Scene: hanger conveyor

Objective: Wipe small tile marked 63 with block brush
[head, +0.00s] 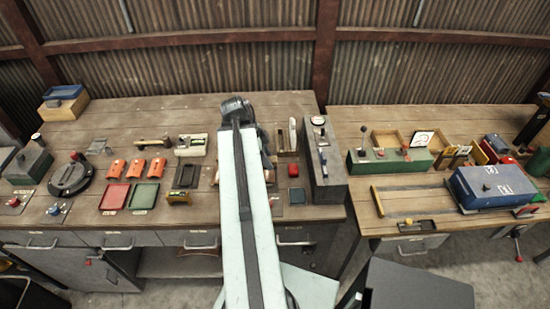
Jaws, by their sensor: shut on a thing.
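My arm reaches from the bottom centre over the left workbench and ends in a dark joint. My gripper is hidden behind the arm, so its jaws and anything in them do not show. I cannot make out the block brush. No number 63 is legible, so I cannot tell which piece is the small tile. Small flat pieces on the left bench include a red tray (115,196), a green tray (144,196) and several orange pieces (137,167), with labels too small to read.
The left workbench (180,112) is cluttered along its front. A grey-green box (323,165) stands at its right end. The right workbench (370,118) holds a blue case (490,186) and a green box with levers (390,161). A gap separates the benches.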

